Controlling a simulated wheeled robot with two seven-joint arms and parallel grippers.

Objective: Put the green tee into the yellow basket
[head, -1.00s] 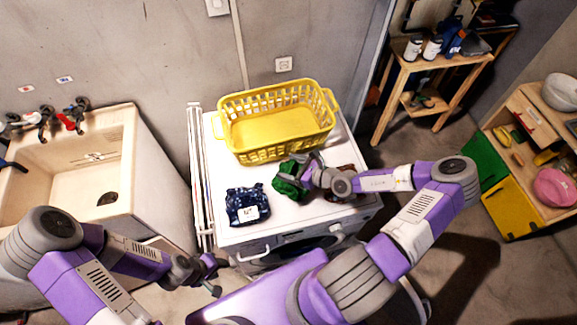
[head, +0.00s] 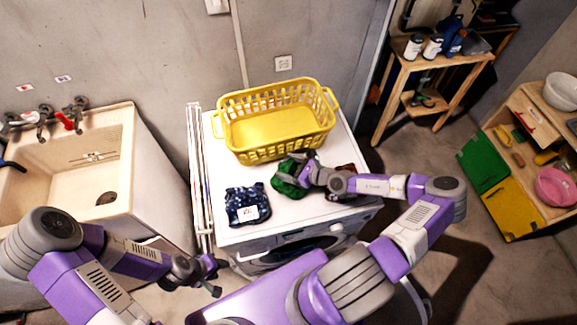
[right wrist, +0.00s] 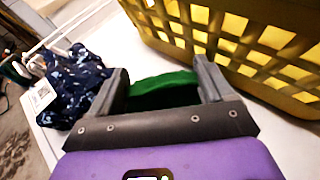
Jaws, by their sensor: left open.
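The green tee (head: 288,182) lies bunched on the white washer top, in front of the yellow basket (head: 278,151). My right gripper (head: 304,170) is low at the tee. In the right wrist view the tee (right wrist: 165,90) shows between two widely spaced fingers (right wrist: 160,85); the gripper looks open around it, and the tee's contact with the fingertips is hard to tell. The basket's side (right wrist: 240,45) rises just beyond the right finger. The basket looks empty in the head view. My left gripper (head: 213,277) is open and empty, in front of the washer's left side.
A dark blue patterned cloth (head: 247,204) with a white label lies left of the tee on the washer (head: 225,237). A dark reddish-brown cloth (head: 350,172) is partly hidden behind my right arm. A sink (head: 125,150) stands left, wooden shelves (head: 437,70) right.

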